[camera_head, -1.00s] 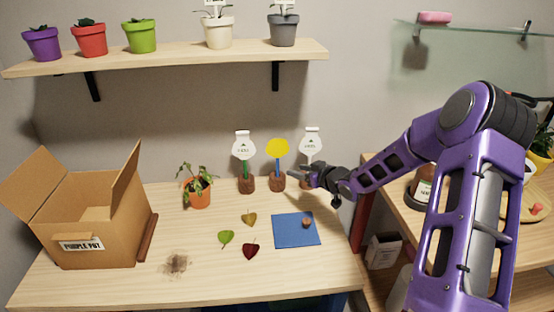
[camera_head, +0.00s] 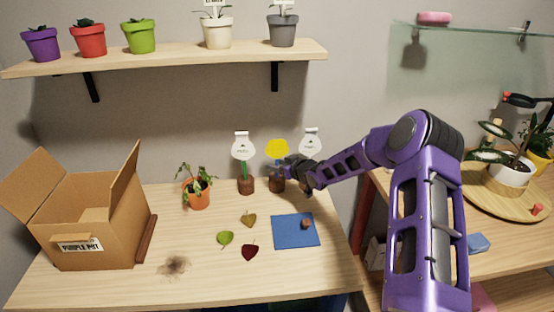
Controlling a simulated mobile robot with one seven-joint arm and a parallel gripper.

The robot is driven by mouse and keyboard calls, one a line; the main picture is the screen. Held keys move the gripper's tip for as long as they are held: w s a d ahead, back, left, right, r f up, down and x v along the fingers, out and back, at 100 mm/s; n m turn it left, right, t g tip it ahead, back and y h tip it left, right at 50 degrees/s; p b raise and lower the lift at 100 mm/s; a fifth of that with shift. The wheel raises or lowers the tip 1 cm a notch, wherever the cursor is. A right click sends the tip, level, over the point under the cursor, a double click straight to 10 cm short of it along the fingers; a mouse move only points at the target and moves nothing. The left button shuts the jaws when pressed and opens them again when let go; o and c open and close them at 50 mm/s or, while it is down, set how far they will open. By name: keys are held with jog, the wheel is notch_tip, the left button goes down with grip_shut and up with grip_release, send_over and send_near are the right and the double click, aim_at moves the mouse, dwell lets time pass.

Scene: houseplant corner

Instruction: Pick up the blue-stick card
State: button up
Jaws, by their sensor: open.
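The blue-stick card has a yellow head (camera_head: 277,148) on a blue stick and stands upright in a small brown base (camera_head: 277,184) at the back of the table. My gripper (camera_head: 287,167) is open, at the right of the blue stick, just below the yellow head. It overlaps part of the stick in this view, and I cannot tell whether it touches the stick. A white card on a green stick (camera_head: 243,150) stands to the left. Another white card (camera_head: 310,143) stands to the right, its lower part hidden behind my gripper and arm.
An orange pot (camera_head: 198,194) with a drooping plant stands left of the cards. A blue mat (camera_head: 290,232) with a small brown object, several leaves and a soil patch (camera_head: 174,266) lie in front. An open cardboard box (camera_head: 100,205) is at the left. A shelf (camera_head: 180,58) hangs above.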

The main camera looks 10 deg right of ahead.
grip_shut()
dwell(0.3)
notch_tip(320, 180, up, 18)
jog(key=p, duration=0.4)
dwell(0.4)
